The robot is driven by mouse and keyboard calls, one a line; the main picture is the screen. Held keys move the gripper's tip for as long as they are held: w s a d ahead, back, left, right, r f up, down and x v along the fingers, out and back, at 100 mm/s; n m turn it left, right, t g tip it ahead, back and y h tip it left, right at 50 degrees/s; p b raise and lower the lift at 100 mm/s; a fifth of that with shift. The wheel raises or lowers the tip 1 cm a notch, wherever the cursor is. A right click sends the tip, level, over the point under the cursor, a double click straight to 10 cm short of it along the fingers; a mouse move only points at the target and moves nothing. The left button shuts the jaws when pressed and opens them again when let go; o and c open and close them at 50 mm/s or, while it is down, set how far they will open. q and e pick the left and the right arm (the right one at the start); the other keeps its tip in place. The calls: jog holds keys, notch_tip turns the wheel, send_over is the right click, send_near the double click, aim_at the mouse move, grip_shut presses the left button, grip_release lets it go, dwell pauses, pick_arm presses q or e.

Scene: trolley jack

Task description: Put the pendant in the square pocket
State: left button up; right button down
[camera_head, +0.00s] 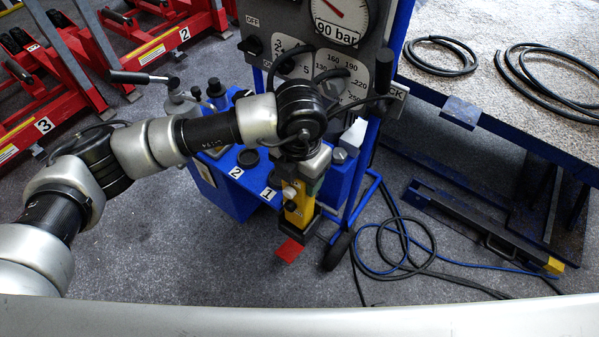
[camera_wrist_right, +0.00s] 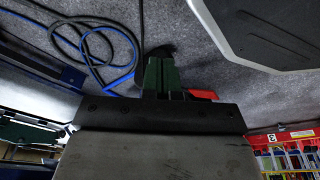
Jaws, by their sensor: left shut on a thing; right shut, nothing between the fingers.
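The yellow pendant (camera_head: 300,208) with dark buttons hangs upright below my left gripper (camera_head: 308,168), which is shut on its upper end. It is at the front of the blue trolley, beside the blue shelf (camera_head: 236,176) marked 1 and 2. Round dark openings show in the shelf; I cannot make out a square pocket, and my left arm covers part of this area. My right gripper (camera_wrist_right: 161,76) shows in the right wrist view, its green fingers shut and empty above the grey floor.
Hoses (camera_head: 405,255) lie on the floor at right. A blue-framed table (camera_head: 510,125) is at right, red jacks (camera_head: 50,85) at left.

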jog(key=shift+w+r, duration=0.1)
jog(key=shift+r, duration=0.2)
jog(key=shift+w+a+r+b, duration=0.15)
jog(key=shift+w+r+b, duration=0.5)
jog(key=shift+w+r, duration=0.65)
jog(key=shift+r, duration=0.6)
jog(key=shift+w+a+r+t+b, duration=0.1)
jog(key=shift+w+r+t+b, duration=0.3)
jog(key=shift+r, duration=0.35)
jog(key=shift+w+r+b, duration=0.3)
jog(key=shift+r, duration=0.6)
jog(key=shift+r, duration=0.25)
jog(key=shift+r, duration=0.1)
